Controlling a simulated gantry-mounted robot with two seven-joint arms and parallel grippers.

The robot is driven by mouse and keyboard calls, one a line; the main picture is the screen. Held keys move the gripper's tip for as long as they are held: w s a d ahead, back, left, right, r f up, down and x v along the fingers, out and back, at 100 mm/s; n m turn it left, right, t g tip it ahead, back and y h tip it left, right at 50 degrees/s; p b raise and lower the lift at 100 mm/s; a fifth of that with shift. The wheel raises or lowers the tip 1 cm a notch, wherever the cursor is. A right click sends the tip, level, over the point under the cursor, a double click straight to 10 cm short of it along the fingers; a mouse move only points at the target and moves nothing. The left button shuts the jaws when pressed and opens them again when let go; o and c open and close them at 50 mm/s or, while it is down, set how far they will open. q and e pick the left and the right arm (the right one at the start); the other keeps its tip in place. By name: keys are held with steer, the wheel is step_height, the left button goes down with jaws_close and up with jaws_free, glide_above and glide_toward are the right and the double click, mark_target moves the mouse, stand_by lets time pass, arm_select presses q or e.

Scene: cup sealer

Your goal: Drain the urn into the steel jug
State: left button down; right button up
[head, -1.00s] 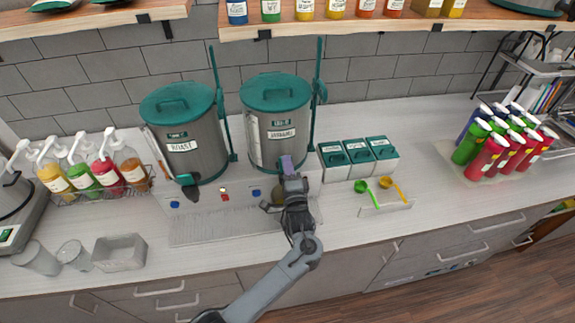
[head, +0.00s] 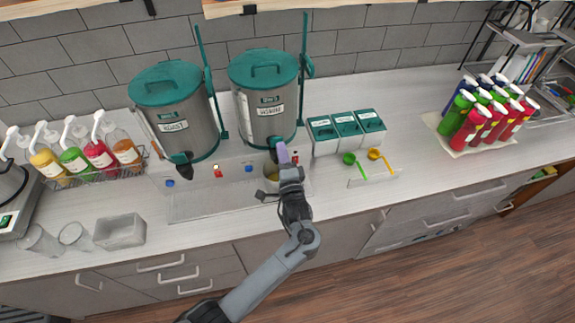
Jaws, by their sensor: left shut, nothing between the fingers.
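Two steel urns with green lids stand side by side on a raised base: the left urn (head: 180,120) and the right urn (head: 268,118). The right urn has a purple tap handle (head: 283,154) low on its front. My left gripper (head: 289,174) is shut with nothing in it, right at that handle; whether it touches cannot be told. A small vessel with a golden-brown inside (head: 270,174), possibly the steel jug, shows below the tap, mostly hidden by my gripper. My right gripper is not in view.
A drip tray (head: 205,203) runs in front of the urns. Green-lidded boxes (head: 345,137) and two scoops (head: 349,159) sit to the right. Syrup bottles (head: 97,154), clear cups (head: 40,241) and a clear box (head: 120,231) are left.

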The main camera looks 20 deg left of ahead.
arm_select(q)
steer(key=s+d+r+b, duration=0.1)
steer(key=s+d, duration=0.3)
steer(key=s, duration=0.2)
steer(key=shift+d+r, duration=0.2)
steer(key=shift+r, duration=0.15)
stand_by(0.7)
